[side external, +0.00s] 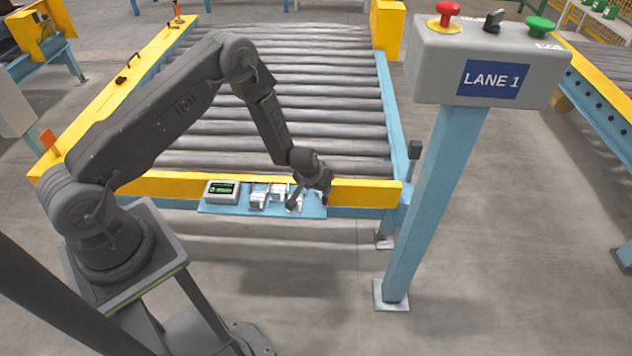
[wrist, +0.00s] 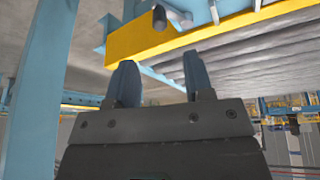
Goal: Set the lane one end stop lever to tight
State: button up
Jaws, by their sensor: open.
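A light-blue shelf (side external: 225,209) on the front of the lane one roller conveyor holds several small white fixtures (side external: 257,201). My gripper (side external: 312,190) is at the right part of this shelf, partly covering the fixtures there. In the wrist view, my gripper (wrist: 160,75) has its two fingers apart with nothing between them. A dark round-ended handle (wrist: 159,17) with a white bracket sits beyond the fingertips by the yellow beam, apart from them. It looks like a lever; its setting and any label cannot be read.
A small box with a green display (side external: 222,190) stands at the shelf's left end. The yellow front beam (side external: 370,192) runs behind the shelf. A blue post (side external: 435,200) with the LANE 1 button box (side external: 430,75) stands right of my gripper. The floor in front is clear.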

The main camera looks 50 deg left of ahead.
jog(key=shift+v, duration=1.6)
jog(key=shift+f, duration=0.1)
jog(key=f+t, duration=0.1)
jog(key=f, duration=0.1)
jog(key=f+t+y, duration=0.1)
jog(key=f, duration=0.1)
jog(key=w+f+t+y, duration=0.1)
jog(key=f, duration=0.2)
jog(key=shift+d+n, duration=0.1)
jog(key=shift+n, duration=0.2)
jog(key=f+t, duration=0.1)
jog(key=f+y, duration=0.1)
jog(key=s+f+t+y, duration=0.1)
jog(key=shift+d+f+t, duration=0.15)
jog(key=shift+d+t, duration=0.15)
jog(key=shift+d, duration=0.05)
jog(key=t+y, duration=0.2)
jog(key=t, duration=0.4)
send_near(323, 201)
jog(key=shift+m+t+h, duration=0.3)
jog(key=shift+m, duration=0.1)
jog(key=x, duration=1.1)
jog(key=shift+a, duration=0.1)
jog(key=shift+c, duration=0.5)
grip_shut()
